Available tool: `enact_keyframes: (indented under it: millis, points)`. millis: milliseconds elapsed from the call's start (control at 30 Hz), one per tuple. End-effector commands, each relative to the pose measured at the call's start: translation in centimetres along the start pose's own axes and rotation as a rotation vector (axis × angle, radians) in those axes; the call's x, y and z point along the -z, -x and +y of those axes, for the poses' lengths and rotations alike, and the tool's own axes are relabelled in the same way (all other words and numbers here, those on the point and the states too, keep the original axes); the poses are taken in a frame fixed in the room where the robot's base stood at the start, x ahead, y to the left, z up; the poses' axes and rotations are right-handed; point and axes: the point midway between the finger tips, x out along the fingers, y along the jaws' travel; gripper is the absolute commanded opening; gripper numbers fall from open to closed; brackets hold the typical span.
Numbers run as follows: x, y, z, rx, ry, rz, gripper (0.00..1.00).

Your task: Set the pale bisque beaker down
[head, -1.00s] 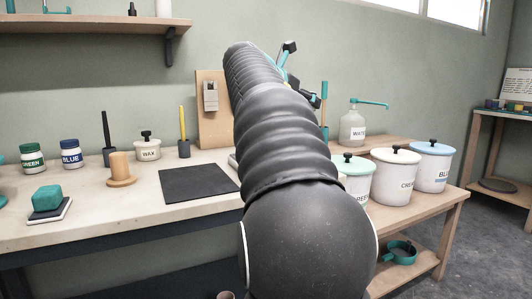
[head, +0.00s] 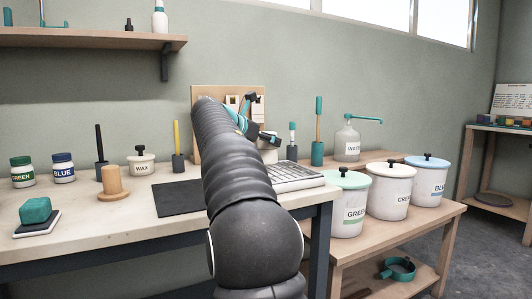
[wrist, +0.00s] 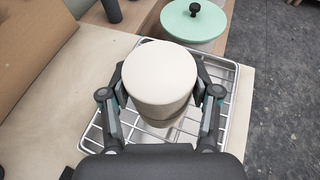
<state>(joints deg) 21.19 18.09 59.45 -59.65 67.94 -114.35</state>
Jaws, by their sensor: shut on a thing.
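My gripper (wrist: 161,92) is shut on the pale bisque beaker (wrist: 160,73), with one finger on each side of it. In the wrist view I see the beaker's flat round pale end, facing the camera. A narrower pale part shows below it. The beaker is over a wire rack (wrist: 231,108); I cannot tell whether it touches the wires. In the head view my gripper (head: 262,137) is at the back of the table, by the rack (head: 298,180), and the beaker is mostly hidden.
Lidded buckets, green (head: 347,205), cream (head: 389,192) and blue (head: 426,180), stand on the lower bench at right. Brush holders (head: 179,163) and a backboard (head: 203,93) stand behind. A dark mat (head: 175,198) lies left of my arm, with a wooden form (head: 112,184) beyond.

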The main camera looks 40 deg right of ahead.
Motion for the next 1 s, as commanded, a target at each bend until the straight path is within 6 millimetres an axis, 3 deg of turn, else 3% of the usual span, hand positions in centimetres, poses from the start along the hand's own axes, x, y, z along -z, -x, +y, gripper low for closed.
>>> enact_keyframes:
  millis: [33,167,567,600,667,1000]
  points:
    - [1.1,-0.5,0.0,0.001,0.002,0.001,0.23]
    - [2.5,-1.0,-0.1,0.000,0.001,0.001,0.23]
    - [2.7,-1.1,-0.1,0.000,0.000,0.000,0.23]
    - [2.7,-1.1,-0.1,0.000,0.000,0.000,0.72]
    - [2.7,-1.1,-0.1,0.000,0.000,0.000,0.86]
    - [2.6,-1.1,-0.1,0.000,0.000,0.000,0.86]
